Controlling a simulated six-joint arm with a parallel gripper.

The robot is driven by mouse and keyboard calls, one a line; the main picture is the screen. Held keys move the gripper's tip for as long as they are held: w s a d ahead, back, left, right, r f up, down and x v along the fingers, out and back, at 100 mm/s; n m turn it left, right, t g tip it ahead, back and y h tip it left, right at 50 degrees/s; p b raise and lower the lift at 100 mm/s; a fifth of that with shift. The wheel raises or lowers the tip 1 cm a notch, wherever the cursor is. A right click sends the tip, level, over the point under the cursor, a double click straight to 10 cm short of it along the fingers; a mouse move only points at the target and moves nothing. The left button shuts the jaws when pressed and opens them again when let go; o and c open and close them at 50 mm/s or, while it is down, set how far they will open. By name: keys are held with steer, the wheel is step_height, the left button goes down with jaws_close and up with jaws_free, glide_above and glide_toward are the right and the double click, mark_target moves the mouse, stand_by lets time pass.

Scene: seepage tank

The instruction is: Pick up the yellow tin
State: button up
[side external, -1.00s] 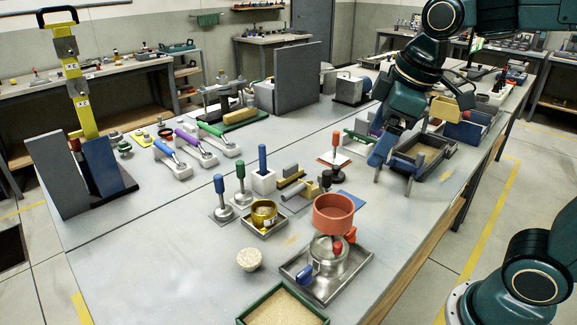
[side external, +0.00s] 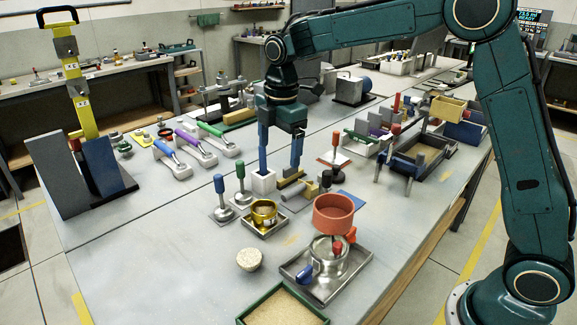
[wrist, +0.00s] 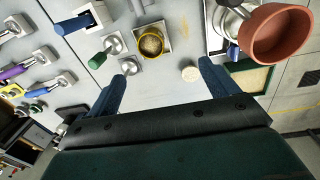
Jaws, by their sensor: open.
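The yellow tin (side external: 264,210) stands upright in a small square grey tray (side external: 252,228) on the table. In the wrist view the tin (wrist: 151,34) is seen from above, with brownish contents, beyond my fingertips. My gripper (side external: 281,165) is open and empty, pointing down above the table, behind the tin in the side view. Its blue fingers (wrist: 164,68) are wide apart in the wrist view. The fingers do not touch the tin.
A pale round disc (side external: 249,259) lies in front. Clear table lies to the left.

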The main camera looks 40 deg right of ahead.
steer(key=w+a+f+n, duration=0.1)
steer(key=w+f+n, duration=0.2)
steer(key=w+f, duration=0.1)
steer(key=shift+a+f+g, duration=0.2)
steer(key=shift+f+g, duration=0.2)
steer(key=shift+f, duration=0.3)
steer(key=shift+w, duration=0.1)
glide_above(264, 211)
steer(key=shift+d+f, duration=0.15)
steer(key=shift+f, duration=4.15)
steer(key=shift+f, duration=2.6)
steer(key=shift+r, duration=0.1)
steer(key=c, duration=1.3)
steer(key=shift+o, duration=0.2)
